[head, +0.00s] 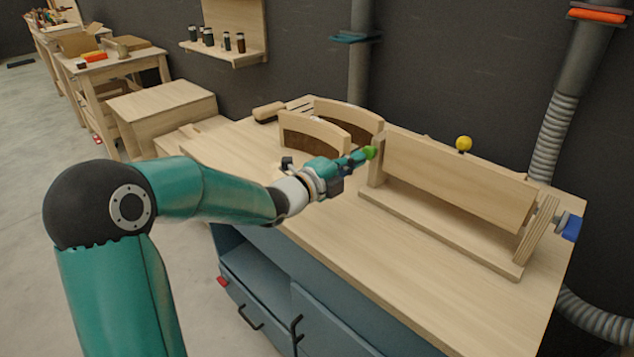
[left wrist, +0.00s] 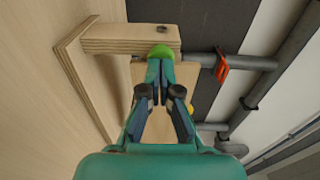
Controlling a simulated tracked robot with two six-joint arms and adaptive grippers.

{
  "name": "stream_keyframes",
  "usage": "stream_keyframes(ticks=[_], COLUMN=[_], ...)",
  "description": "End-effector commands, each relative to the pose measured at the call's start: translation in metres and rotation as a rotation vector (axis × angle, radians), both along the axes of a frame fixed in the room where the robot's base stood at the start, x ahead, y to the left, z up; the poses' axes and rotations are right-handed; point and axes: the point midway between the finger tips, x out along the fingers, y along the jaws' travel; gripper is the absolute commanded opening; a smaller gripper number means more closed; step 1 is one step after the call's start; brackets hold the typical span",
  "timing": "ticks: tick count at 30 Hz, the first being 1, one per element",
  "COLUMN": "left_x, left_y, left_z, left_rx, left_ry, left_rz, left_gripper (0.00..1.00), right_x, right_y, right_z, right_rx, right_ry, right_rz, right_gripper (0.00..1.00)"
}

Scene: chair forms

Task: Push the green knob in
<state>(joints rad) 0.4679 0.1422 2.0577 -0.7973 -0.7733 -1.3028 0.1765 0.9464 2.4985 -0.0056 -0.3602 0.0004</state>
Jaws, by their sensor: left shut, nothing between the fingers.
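The green knob (head: 370,152) sits at the left end of a wooden jig (head: 455,185) on the workbench. My left gripper (head: 357,158) is shut and empty, with its fingertips right at the knob. In the left wrist view the green knob (left wrist: 160,51) shows just beyond the closed fingertips (left wrist: 160,64); they look to be touching it or very close. The wooden end post (left wrist: 130,40) is behind the knob. How far the knob stands out is hidden by the fingers. My right gripper is not in view.
A yellow ball knob (head: 464,143) stands behind the jig's board, and a blue part (head: 572,228) is at its right end. Curved wooden forms (head: 315,135) stand left of the jig. The bench top (head: 350,240) in front is clear.

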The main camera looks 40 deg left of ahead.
Motion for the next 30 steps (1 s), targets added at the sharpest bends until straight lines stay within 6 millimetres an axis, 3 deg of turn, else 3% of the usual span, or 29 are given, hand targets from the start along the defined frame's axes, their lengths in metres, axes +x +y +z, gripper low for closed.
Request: stream_keyframes(ticks=[3,15,21,30], left_x=[-0.012,-0.092,-0.109,-0.110], left_y=[-0.005,0.002,0.002,0.002], left_z=[-0.005,-0.002,-0.001,-0.001], left_rx=[0.002,0.002,0.000,-0.001], left_ry=[-0.002,0.003,0.003,0.003], left_rz=[-0.012,-0.011,-0.014,-0.015], left_gripper=[0.00,0.00,0.00,0.00], right_x=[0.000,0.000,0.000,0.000], right_y=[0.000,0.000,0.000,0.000], right_z=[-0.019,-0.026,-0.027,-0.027], right_rx=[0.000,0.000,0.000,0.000], right_ry=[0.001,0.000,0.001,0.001], right_rz=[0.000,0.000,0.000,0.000], right_gripper=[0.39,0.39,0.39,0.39])
